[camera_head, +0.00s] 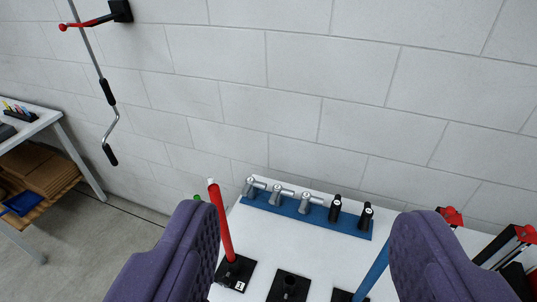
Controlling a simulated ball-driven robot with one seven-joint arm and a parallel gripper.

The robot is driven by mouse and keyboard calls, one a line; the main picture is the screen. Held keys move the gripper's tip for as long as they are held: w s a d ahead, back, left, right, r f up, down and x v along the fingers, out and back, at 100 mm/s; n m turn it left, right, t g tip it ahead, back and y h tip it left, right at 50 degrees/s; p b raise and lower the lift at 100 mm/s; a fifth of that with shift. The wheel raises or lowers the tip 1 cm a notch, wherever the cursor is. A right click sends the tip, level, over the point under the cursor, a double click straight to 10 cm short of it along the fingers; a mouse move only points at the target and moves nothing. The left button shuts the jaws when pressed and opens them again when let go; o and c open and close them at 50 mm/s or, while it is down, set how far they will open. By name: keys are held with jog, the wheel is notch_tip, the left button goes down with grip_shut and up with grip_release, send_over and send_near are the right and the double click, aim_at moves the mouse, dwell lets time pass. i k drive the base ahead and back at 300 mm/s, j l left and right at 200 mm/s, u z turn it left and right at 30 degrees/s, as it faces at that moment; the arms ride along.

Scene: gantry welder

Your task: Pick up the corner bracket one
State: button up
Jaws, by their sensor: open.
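My gripper (300,215) shows as two purple ridged fingers, spread wide apart and empty, in front of a white table (310,245). I cannot make out for sure which thing is the corner bracket one. A black base with a label like "1" (238,284) carries an upright red rod (223,230), just right of the left finger. A blue rack (305,214) between the fingers, farther back, holds several small silver and black fittings with round labels. The fingers hide parts of the table on both sides.
Red and black clamp-like tools (505,248) stand right of the right finger. A blue rod (373,271) and a black socket base (289,286) stand at the table's front. A white block wall (300,80) is behind. A side table (38,122) with wooden boards is far left.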

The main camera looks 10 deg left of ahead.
aim_at(249, 190)
jog(key=u, duration=0.4)
jog(key=i+j+z, duration=0.4)
jog(key=j, duration=0.75)
jog(key=j+z, duration=0.4)
jog(key=j, duration=0.7)
jog(key=j+z, duration=0.4)
jog(key=j, duration=0.85)
jog(key=j+z, duration=0.3)
jog(key=j, duration=0.5)
jog(key=j+z, duration=0.25)
jog(key=j, duration=0.55)
jog(key=i+j+z, duration=0.3)
jog(key=j, duration=0.3)
jog(key=i+j+z, duration=0.3)
jog(key=j, duration=0.35)
jog(key=i+j+z, duration=0.35)
jog(key=i, duration=0.25)
jog(key=i+j+z, duration=0.35)
jog(key=i, duration=0.25)
